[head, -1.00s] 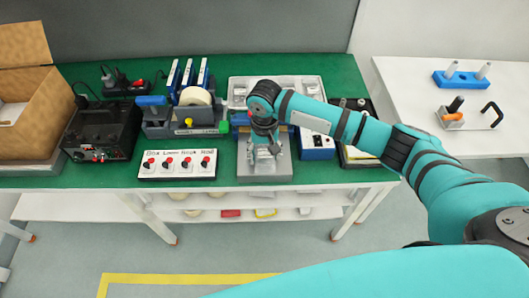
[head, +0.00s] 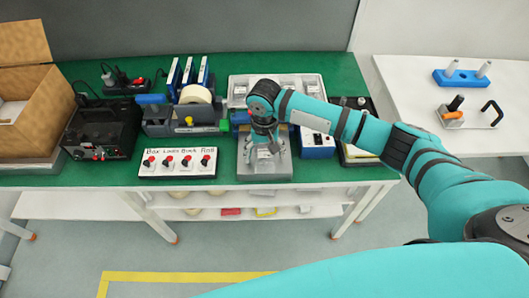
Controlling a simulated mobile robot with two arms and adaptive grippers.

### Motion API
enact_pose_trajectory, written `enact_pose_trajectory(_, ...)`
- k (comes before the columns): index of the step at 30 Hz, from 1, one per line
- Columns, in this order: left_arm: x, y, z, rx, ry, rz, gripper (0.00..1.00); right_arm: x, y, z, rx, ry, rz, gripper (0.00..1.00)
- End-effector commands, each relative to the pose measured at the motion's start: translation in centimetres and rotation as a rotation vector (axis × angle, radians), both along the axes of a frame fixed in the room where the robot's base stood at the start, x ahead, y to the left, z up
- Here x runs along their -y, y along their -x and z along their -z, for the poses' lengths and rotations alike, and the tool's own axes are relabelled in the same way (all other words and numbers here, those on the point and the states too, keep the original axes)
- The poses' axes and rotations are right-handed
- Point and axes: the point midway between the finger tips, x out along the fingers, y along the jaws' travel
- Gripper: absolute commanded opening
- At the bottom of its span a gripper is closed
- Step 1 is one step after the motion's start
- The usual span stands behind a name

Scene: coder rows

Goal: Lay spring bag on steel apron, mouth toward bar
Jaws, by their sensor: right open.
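The steel apron (head: 281,172) is a grey plate at the front edge of the green bench, in the middle of the head view. Behind it is a blue machine (head: 317,145), mostly hidden by my right arm; I cannot make out its bar clearly. My right gripper (head: 264,153) points down over the apron with its fingers spread. A small pale, see-through patch (head: 263,163) below the fingers looks like the spring bag lying on the apron. Its outline and the direction of its mouth are too faint to tell. My left gripper is out of view.
A white panel with red buttons (head: 178,163) and a tape dispenser (head: 186,118) stand left of the apron. A grey parts tray (head: 310,86) is behind, and a dark tray (head: 352,156) right. The floor in front of the bench is clear.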

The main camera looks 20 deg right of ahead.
Motion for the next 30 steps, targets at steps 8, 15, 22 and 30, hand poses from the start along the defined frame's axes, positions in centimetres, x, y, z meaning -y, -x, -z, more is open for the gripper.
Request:
enact_pose_trajectory(8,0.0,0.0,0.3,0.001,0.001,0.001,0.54,-0.1,-0.1,-5.2,0.005,-0.003,0.000,0.79)
enact_pose_trajectory(15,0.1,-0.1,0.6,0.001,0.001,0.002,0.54,-0.1,-0.1,-9.8,0.003,-0.002,0.000,0.79)
enact_pose_trajectory(22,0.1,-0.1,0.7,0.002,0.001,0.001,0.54,-0.1,0.0,-11.7,0.002,-0.002,0.001,0.79)
enact_pose_trajectory(30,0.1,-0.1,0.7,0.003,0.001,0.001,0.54,-0.1,0.0,-11.8,0.001,-0.002,0.001,0.79)
